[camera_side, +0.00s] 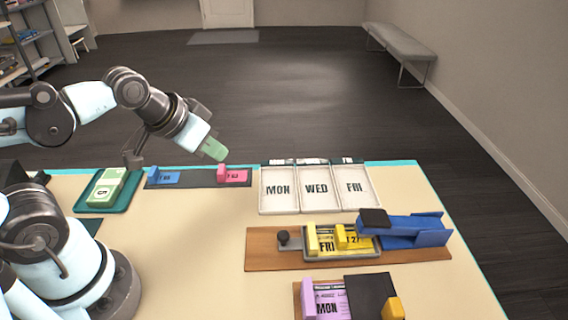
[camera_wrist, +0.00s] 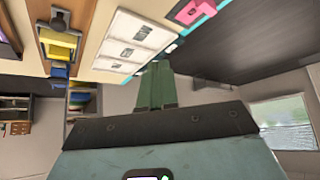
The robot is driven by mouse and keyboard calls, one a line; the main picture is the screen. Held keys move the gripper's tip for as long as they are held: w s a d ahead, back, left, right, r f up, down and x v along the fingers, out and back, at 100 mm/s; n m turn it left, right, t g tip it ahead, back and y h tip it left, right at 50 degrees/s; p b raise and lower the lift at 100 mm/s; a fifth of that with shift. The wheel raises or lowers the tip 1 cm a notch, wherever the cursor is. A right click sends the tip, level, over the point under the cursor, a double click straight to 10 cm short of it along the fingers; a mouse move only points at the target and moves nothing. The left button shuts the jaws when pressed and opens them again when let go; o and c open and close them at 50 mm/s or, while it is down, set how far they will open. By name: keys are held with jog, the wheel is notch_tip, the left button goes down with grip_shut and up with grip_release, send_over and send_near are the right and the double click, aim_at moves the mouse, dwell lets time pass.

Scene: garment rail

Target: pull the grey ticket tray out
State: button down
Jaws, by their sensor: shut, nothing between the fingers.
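The grey ticket tray (camera_side: 297,244) lies on a brown wooden board (camera_side: 268,262), with a dark round knob (camera_side: 284,238) at its left end. A yellow ticket (camera_side: 326,246) reading FRI and 27 lies in it, with yellow blocks on it. The tray's right end is beside a blue stamp-like device (camera_side: 408,231) with a black pad on top. My gripper (camera_side: 214,149) has green fingers, shut and empty, raised above the back edge of the table, far left of the tray and touching nothing. The fingers (camera_wrist: 156,88) also show in the wrist view.
A white three-bin tray (camera_side: 299,188) marked MON, WED, FRI stands behind the board. A dark strip (camera_side: 204,180) with blue and pink pieces and a teal tray (camera_side: 88,203) lie at back left. A purple ticket (camera_side: 325,302) is in front. The table's middle left is clear.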

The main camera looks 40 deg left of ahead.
jog(key=c, duration=1.8)
grip_release()
jog(key=shift+o, duration=1)
jog(key=shift+d, duration=0.1)
jog(key=shift+o, duration=1.2)
jog(key=shift+w+d+r, duration=0.1)
jog(key=shift+w+d, duration=0.05)
jog(key=shift+d, duration=0.1)
jog(key=o, duration=0.4)
jog(key=d+g, duration=0.1)
jog(key=w+d+g, duration=0.1)
jog(key=d, duration=0.1)
jog(key=d+r, duration=0.1)
jog(key=d, duration=0.1)
jog(key=shift+w+d+g+h, duration=0.15)
jog(key=shift+g+h, duration=0.25)
jog(key=g, duration=0.4)
send_over(283, 234)
jog(key=shift+y, duration=0.4)
jog(key=shift+f, duration=6.1)
grip_shut()
